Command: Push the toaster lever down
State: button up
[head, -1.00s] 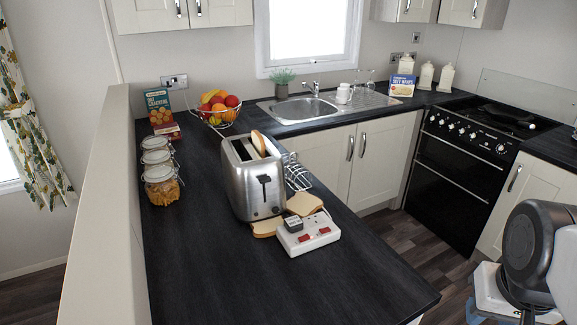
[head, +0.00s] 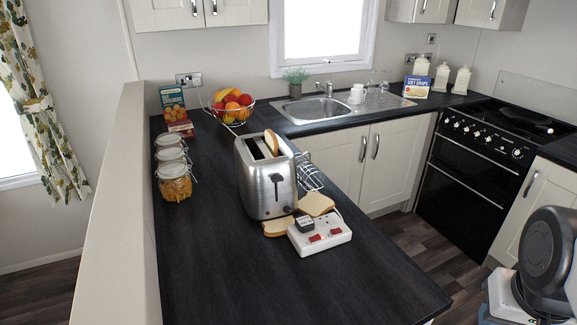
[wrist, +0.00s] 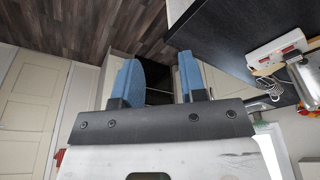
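The silver toaster (head: 266,180) stands upright on the dark worktop (head: 230,275). A slice of bread pokes out of one slot. Its black lever (head: 277,181) is on the narrow face turned toward me and sits high in its track. In the wrist view, part of the toaster (wrist: 310,80) shows at the right edge. My gripper (wrist: 160,80) shows there with two blue fingers apart and nothing between them. It is off the worktop's edge, well away from the toaster. In the head view only part of my arm shows at lower right, and the fingers are not visible.
A white socket block (head: 320,233) and bread slices (head: 315,203) lie right in front of the toaster. A wire rack (head: 309,175) stands behind it. Jars (head: 174,175) and a fruit bowl (head: 233,107) are farther back. The front worktop is clear.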

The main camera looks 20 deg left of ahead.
jog(key=shift+c, duration=0.4)
jog(key=shift+w+r, duration=0.1)
jog(key=c, duration=0.5)
jog(key=shift+w+a+r, duration=0.1)
jog(key=shift+w+a, duration=0.05)
jog(key=shift+w, duration=0.05)
grip_shut()
jog(key=w+a+r+n+y, duration=0.1)
jog(key=w+a+r+n, duration=0.15)
jog(key=w+a, duration=0.65)
jog(key=w+a+r+n, duration=0.2)
jog(key=w+a+r, duration=0.1)
jog(key=w+a, duration=0.65)
jog(key=w+a+f+n, duration=0.1)
jog(key=w+a, duration=0.3)
jog(key=a, duration=0.9)
jog(key=w+a+n+y, duration=0.1)
jog(key=w+a, duration=0.4)
jog(key=a, duration=0.9)
jog(key=shift+w+f+n, duration=0.15)
jog(key=shift+f+n, duration=0.2)
jog(key=shift+n, duration=0.5)
jog(key=shift+f, duration=0.15)
